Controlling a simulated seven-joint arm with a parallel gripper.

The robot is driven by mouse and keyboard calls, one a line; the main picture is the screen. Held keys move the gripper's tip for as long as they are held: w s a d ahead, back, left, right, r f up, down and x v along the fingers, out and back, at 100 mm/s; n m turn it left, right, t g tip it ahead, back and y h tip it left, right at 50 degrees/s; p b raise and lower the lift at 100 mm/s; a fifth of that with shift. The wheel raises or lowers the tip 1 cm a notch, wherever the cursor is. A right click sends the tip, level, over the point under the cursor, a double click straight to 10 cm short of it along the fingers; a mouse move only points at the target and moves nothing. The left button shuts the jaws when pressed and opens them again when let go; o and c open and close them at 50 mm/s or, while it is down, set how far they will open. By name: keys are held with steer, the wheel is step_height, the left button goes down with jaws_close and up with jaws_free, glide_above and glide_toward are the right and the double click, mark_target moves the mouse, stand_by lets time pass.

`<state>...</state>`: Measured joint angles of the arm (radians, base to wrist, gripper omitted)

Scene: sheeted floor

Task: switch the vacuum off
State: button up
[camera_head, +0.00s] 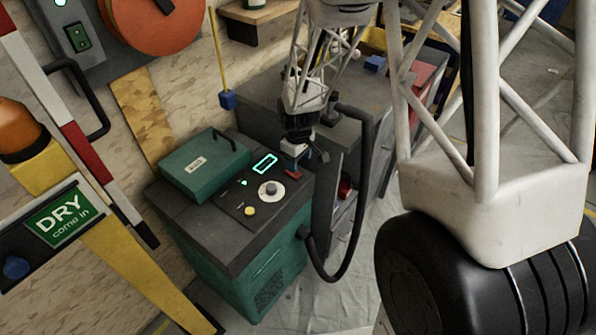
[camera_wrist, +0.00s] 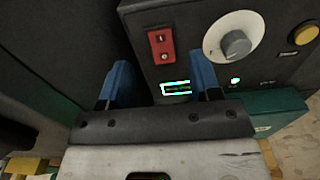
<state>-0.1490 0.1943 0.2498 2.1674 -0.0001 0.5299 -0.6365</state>
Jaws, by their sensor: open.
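The vacuum (camera_head: 262,272) is a green cabinet with a dark top panel and a black hose (camera_head: 356,235) at its right. In the wrist view its red rocker switch (camera_wrist: 161,47) carries white marks; which side is pressed I cannot tell. A green display (camera_wrist: 176,88) and a small green lamp (camera_wrist: 235,81) are lit. A grey dial on a white disc (camera_wrist: 235,43) and a yellow button (camera_wrist: 305,35) sit beside them. My gripper (camera_wrist: 162,78) is open and empty, its blue fingers apart. In the head view my gripper (camera_head: 297,152) hangs just over the panel's far right corner, close to the switch.
A green lidded box (camera_head: 203,165) with a handle sits on the vacuum's top. A grey cabinet (camera_head: 270,95) stands behind. A yellow frame with a "DRY come in" sign (camera_head: 64,213) is at left. The hose loops over the sheeted floor (camera_head: 345,290).

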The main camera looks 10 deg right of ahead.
mark_target(298, 175)
steer(key=shift+f, duration=2.75)
